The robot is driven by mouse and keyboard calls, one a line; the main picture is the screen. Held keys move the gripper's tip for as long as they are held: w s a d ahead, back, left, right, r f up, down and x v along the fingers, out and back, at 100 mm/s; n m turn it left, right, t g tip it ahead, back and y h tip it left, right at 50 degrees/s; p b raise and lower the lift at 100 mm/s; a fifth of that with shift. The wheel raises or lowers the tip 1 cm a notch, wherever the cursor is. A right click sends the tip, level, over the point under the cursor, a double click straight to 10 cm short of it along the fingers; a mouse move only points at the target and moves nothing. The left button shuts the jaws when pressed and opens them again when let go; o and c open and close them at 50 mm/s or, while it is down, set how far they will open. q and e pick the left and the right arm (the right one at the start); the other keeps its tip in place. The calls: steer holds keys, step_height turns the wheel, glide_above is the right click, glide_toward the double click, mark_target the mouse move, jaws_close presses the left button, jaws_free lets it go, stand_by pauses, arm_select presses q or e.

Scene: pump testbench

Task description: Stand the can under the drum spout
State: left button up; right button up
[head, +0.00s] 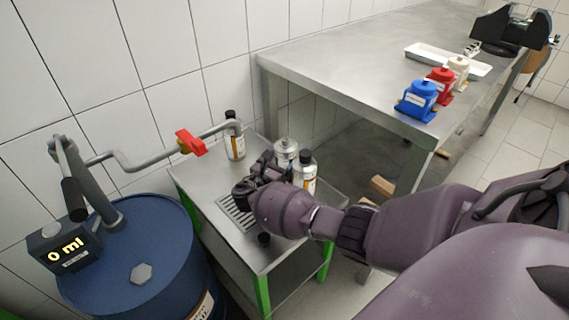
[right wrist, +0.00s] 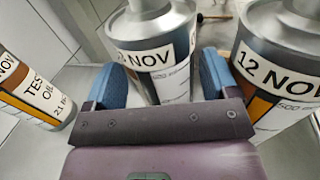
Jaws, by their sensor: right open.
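Three grey cans with white labels stand on a small metal cart (head: 190,180): one at the back by the wall (head: 236,146), one in the middle (head: 286,148), one at the right (head: 306,170). My right gripper (head: 268,165) is open beside the middle can. In the right wrist view, the fingers (right wrist: 160,80) flank a can with a label ending in "3 NOV" (right wrist: 150,30). A "12 NOV" can (right wrist: 275,70) stands right of them, a "TEST OIL" can (right wrist: 35,90) left. The drum spout (head: 225,126) extends from the blue drum (head: 150,250). My left gripper is out of view.
A drip grate (head: 232,214) lies on the cart top in front of my right gripper. A red valve handle (head: 190,142) sits on the spout pipe. The drum display (head: 68,248) reads 0 ml.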

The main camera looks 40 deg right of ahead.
steer(key=shift+f+x, duration=0.2)
steer(key=shift+x, duration=1)
steer(key=shift+w+d+r, duration=0.15)
steer(key=shift+d, duration=0.1)
steer(key=c, duration=0.9)
steer(key=shift+r, duration=0.15)
steer(key=shift+c, duration=0.6)
